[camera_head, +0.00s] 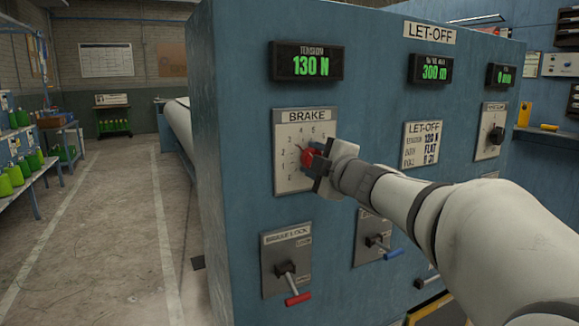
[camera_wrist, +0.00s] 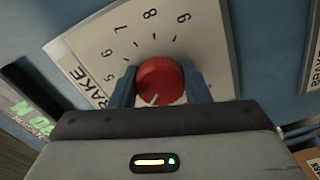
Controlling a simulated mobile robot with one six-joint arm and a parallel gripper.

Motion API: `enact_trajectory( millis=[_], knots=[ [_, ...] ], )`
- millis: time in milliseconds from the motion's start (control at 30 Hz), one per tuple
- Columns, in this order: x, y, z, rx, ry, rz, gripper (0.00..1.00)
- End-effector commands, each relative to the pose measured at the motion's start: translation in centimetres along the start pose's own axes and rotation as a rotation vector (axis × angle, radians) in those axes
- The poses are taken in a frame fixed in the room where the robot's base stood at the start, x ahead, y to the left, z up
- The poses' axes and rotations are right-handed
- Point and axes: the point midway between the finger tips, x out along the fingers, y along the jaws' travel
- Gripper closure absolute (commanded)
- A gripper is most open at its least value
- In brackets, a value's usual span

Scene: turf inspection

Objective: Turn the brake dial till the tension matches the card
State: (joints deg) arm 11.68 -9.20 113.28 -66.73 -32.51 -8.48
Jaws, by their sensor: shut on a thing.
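The red brake dial (camera_head: 307,157) sits on the white BRAKE plate (camera_head: 291,183), which has a numbered scale. My gripper (camera_head: 312,161) is shut on the dial, and the wrist view shows one blue finger on each side of the red knob (camera_wrist: 162,80). A white mark shows on the knob's near edge, but I cannot tell which number it points at. The tension display (camera_head: 307,63) reads 130 N in green. The LET-OFF card (camera_head: 422,144) is to the right of the dial. Its tension line looks like 120 N, but the print is small.
Below the dial is the BRAKE LOCK plate (camera_head: 287,254) with a red-handled lever (camera_head: 298,298). A blue-handled lever (camera_head: 392,254) is to its right. Another display (camera_head: 430,69) reads 300 m. The floor aisle (camera_head: 110,220) at the left is clear.

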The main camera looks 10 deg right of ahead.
Motion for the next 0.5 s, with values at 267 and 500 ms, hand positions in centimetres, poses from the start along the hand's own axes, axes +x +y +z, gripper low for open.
enact_trajectory(
  millis=[267,500],
  knots=[
    [0.00,-0.42,0.12,-0.254,-0.001,-0.003,0.80],
    [0.01,-0.36,0.06,-0.430,0.001,-0.004,0.80]
  ],
)
